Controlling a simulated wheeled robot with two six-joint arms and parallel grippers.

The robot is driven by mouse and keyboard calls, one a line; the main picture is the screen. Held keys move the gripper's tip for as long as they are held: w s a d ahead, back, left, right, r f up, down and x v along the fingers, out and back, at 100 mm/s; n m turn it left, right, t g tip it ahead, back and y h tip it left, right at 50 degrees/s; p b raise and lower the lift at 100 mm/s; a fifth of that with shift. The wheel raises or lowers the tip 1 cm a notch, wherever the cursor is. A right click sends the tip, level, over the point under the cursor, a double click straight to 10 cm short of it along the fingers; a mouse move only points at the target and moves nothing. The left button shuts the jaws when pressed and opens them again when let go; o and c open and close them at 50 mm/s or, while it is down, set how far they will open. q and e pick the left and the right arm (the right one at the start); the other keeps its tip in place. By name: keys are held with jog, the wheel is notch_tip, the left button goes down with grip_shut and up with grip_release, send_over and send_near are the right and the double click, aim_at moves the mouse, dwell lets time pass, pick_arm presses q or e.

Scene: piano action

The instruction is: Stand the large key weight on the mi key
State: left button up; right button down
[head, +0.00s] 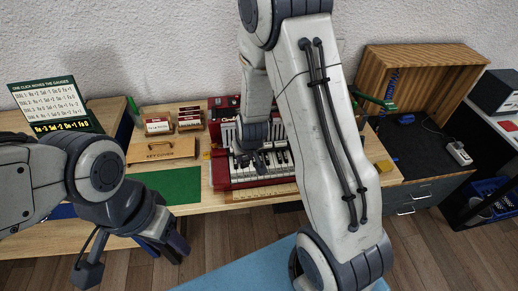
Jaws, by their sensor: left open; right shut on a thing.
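The red keyboard instrument (228,176) with white and black keys stands on the wooden bench. I cannot tell which of its keys is mi. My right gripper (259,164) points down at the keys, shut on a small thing. That thing is mostly hidden and too small to identify, so I cannot tell whether it is the large key weight or whether it touches a key. My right arm covers the keyboard's right part. My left gripper (166,249) is open in front of the bench's front edge, at the lower left, away from the keyboard.
A wooden board (161,151), small labelled blocks (190,119) and a green mat (168,186) lie left of the keyboard. A wooden box (421,62) stands at back right.

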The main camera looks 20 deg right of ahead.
aim_at(246, 171)
jog(key=w+f+b, duration=0.1)
jog(key=f+b, duration=0.1)
jog(key=f, duration=0.1)
jog(key=w+d+f+m+b, duration=0.1)
jog(key=f+b, duration=0.1)
jog(key=f, duration=0.1)
jog(key=w+f+m+b, duration=0.1)
jog(key=w+f+b, duration=0.1)
jog(key=f, duration=0.1)
jog(key=shift+d+f+h, duration=0.35)
jog(key=shift+f+h, duration=0.05)
jog(key=shift+s, duration=0.15)
dwell(0.4)
jog(key=shift+f+b, duration=0.75)
jog(key=shift+b, duration=0.1)
dwell(0.7)
jog(key=c, duration=0.6)
grip_release()
jog(key=shift+o, duration=0.2)
